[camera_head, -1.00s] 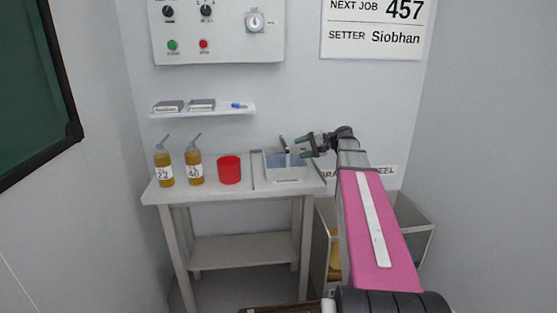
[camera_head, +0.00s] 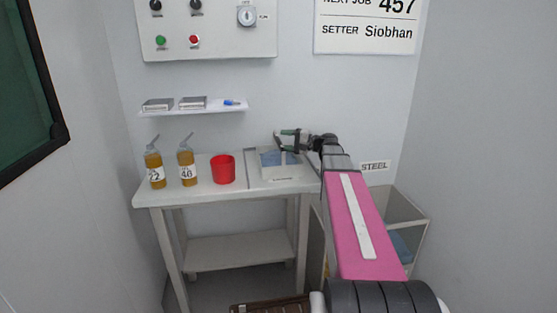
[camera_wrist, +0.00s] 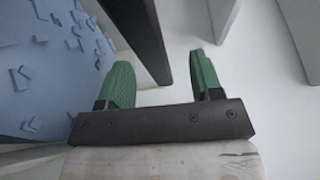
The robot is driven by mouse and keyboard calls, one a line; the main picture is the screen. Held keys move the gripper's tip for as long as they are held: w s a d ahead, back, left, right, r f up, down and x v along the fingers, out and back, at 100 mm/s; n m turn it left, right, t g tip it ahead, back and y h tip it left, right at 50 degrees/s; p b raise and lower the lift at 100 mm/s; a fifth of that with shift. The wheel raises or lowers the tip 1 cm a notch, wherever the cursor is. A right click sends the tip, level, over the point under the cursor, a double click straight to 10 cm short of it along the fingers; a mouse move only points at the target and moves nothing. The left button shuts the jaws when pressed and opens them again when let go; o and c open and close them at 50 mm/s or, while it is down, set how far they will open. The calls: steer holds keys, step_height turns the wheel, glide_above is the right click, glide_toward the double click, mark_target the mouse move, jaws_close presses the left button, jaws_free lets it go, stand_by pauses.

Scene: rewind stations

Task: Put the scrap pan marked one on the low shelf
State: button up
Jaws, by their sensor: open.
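A light grey pan (camera_head: 288,173) with blue scrap inside stands at the right end of the table; the small marking on its front is too small to read. In the wrist view, blue scrap (camera_wrist: 45,60) with small raised chips fills the left side. A dark bar (camera_wrist: 140,35) lies beyond and partly between my fingers, apparently a handle on the pan. My gripper (camera_head: 284,137) is open above the pan, its green fingers empty in the wrist view (camera_wrist: 160,68). Contact with the bar cannot be told. The low shelf (camera_head: 235,249) under the table is bare.
Two amber bottles (camera_head: 156,170) and a red cup (camera_head: 223,170) stand left of the pan. A wall shelf (camera_head: 195,109) holds small boxes and a blue item. An open bin (camera_head: 410,215) stands right of the table, below a STEEL sign (camera_head: 375,166).

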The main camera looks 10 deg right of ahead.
steer(key=x, duration=0.4)
steer(key=shift+s+a+f, duration=0.15)
steer(key=shift+a+f, duration=0.15)
steer(key=shift+a, duration=0.15)
jaws_close()
steer(key=shift+r, duration=0.1)
step_height(320, 180, up, 10)
stand_by(0.4)
